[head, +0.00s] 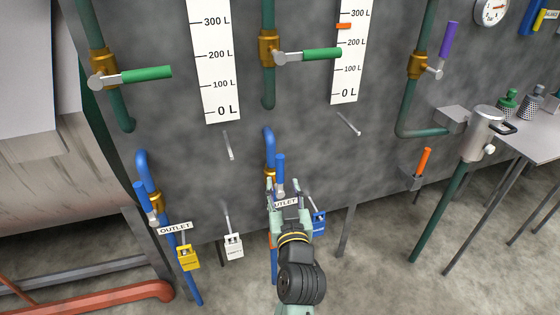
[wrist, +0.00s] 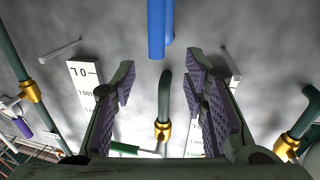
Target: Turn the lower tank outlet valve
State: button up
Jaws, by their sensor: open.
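Two blue outlet pipes with brass valves are on the grey wall in the head view. The right outlet valve (head: 270,173) has a blue handle (head: 280,168) pointing up. The left outlet valve (head: 155,203) has a blue handle (head: 145,202) tilted up and to the left. My gripper (head: 286,188) is open in front of the right valve and partly hides it and its OUTLET label (head: 284,203). In the wrist view, a blue handle (wrist: 156,28) is at the top centre, beyond my open gripper (wrist: 165,80); no contact shows.
A yellow padlock (head: 188,259), a white padlock (head: 233,246) and a blue padlock (head: 320,222) hang nearby. Green-handled valves (head: 145,75) and level scales (head: 217,60) are above. An orange-handled post (head: 423,163) and a table (head: 530,140) stand right.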

aim_at(280, 166)
jog(key=w+b, duration=0.1)
jog(key=b, duration=0.4)
jog(key=w+f+b, duration=0.1)
jog(key=b, duration=0.4)
jog(key=shift+w+f, duration=0.1)
jog(key=shift+w, duration=0.1)
jog(key=b, duration=0.2)
jog(key=shift+w+b, duration=0.1)
jog(key=shift+b, duration=0.2)
jog(key=w, duration=0.2)
jog(key=w+p, duration=0.1)
jog(key=w, duration=0.1)
jog(key=w+r+p, duration=0.1)
jog(key=w, duration=0.1)
jog(key=shift+w+a, duration=0.25)
jog(key=shift+a, duration=0.1)
jog(key=shift+w+f, duration=0.1)
jog(key=shift+w, duration=0.7)
grip_shut()
